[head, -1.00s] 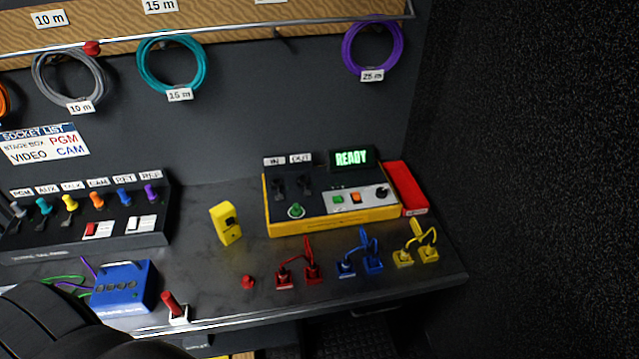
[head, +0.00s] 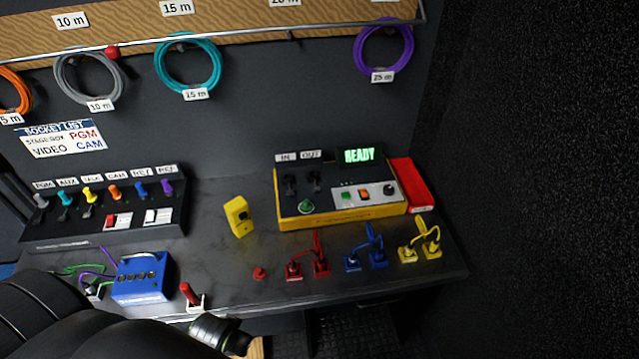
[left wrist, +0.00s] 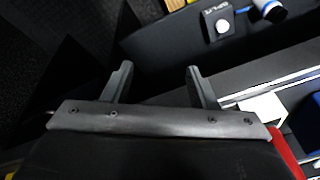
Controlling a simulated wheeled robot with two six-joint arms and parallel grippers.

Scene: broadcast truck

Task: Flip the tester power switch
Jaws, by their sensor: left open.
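The tester (head: 340,219) is a yellow-edged box with a dark top, standing at the back right of the bench. Its screen (head: 359,156) reads READY in green. On its top are a green button (head: 306,206), a panel with a small green and an orange switch (head: 364,195), and a black knob (head: 389,190). I cannot tell which way the switch is set. My left arm comes in at the lower left, in front of the bench, well short of the tester. My left gripper (left wrist: 160,68) is open and empty in the left wrist view. My right gripper is not in view.
A yellow handheld device (head: 237,217) stands left of the tester, a red case (head: 411,184) right. Red, blue and yellow plugs (head: 365,258) line the front. A blue box (head: 142,278) and a red-handled lever (head: 190,296) are near my arm.

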